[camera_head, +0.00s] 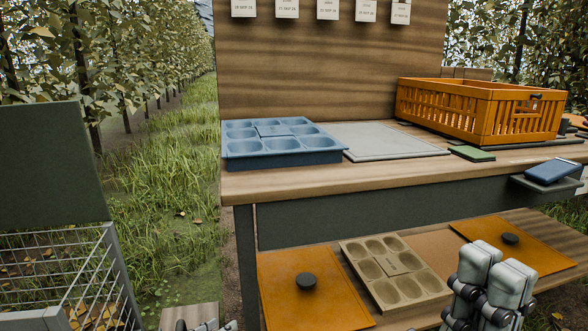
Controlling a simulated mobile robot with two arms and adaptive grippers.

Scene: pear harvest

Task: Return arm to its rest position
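My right gripper (494,266) shows at the lower right, in front of the lower shelf. Its two pale grey finger pads point up and sit side by side with no clear gap, so it looks shut. Nothing shows between or on the pads. At the bottom edge, left of centre, a small part of my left gripper (203,326) shows; most of it is cut off by the frame, so its opening and contents cannot be seen.
The workbench (375,178) holds a blue compartment tray (333,157), a grey mat (385,141), an orange crate (483,123), a green pad (472,153) and a blue device (551,171). The lower shelf holds a beige tray (359,262) and orange lids (275,285). A wire cage (103,262) stands left.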

